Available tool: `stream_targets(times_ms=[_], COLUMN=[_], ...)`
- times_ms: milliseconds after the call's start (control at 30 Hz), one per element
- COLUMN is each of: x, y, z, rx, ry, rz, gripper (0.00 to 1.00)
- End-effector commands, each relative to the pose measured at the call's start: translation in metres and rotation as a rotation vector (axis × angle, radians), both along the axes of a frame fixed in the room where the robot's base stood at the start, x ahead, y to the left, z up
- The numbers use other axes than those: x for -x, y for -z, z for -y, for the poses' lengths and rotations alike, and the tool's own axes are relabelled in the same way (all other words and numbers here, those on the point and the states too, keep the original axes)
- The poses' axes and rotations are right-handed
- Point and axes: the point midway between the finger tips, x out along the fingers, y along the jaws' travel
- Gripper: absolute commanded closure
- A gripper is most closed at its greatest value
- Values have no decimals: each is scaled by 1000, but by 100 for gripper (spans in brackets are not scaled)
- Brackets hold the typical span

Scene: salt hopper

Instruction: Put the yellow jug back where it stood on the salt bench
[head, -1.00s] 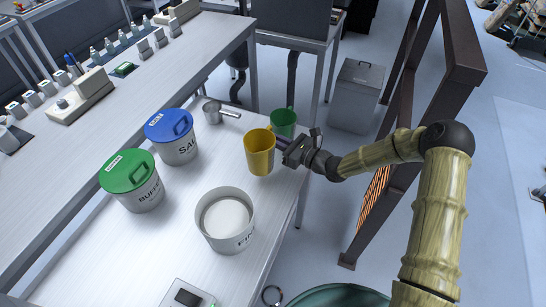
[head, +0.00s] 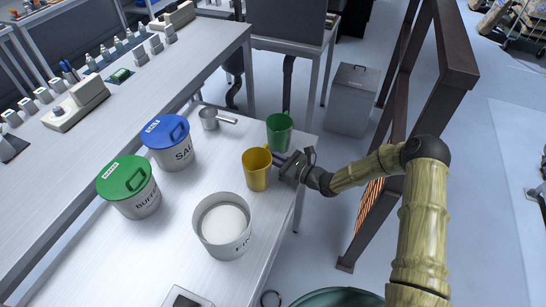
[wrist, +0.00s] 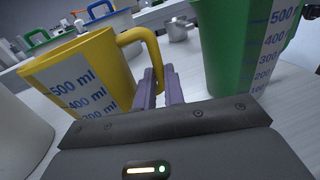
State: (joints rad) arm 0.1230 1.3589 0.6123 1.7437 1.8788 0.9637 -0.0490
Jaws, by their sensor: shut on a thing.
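The yellow jug (head: 256,172) is at the right side of the salt bench (head: 160,255), upright in the head view. My gripper (head: 279,161) comes from the right and is shut on the jug's handle. In the wrist view the purple fingers (wrist: 162,88) are at the yellow handle (wrist: 152,48), and the jug's body (wrist: 85,75) with its ml scale is to their left. I cannot tell whether the jug's base touches the bench.
A green jug (head: 279,134) stands just behind my gripper. A white bin of pale material (head: 223,240) is in front of the yellow jug. Blue-lidded (head: 174,155) and green-lidded (head: 140,200) bins and a metal scoop (head: 209,121) stand left. Bench between them is clear.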

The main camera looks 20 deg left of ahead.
Motion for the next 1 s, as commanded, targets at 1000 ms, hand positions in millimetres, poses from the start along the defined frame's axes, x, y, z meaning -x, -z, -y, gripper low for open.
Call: stream_targets(times_ms=[1000], x=[16], y=[0], z=[59], rx=[0], ry=[4], rz=[-1], gripper=[68])
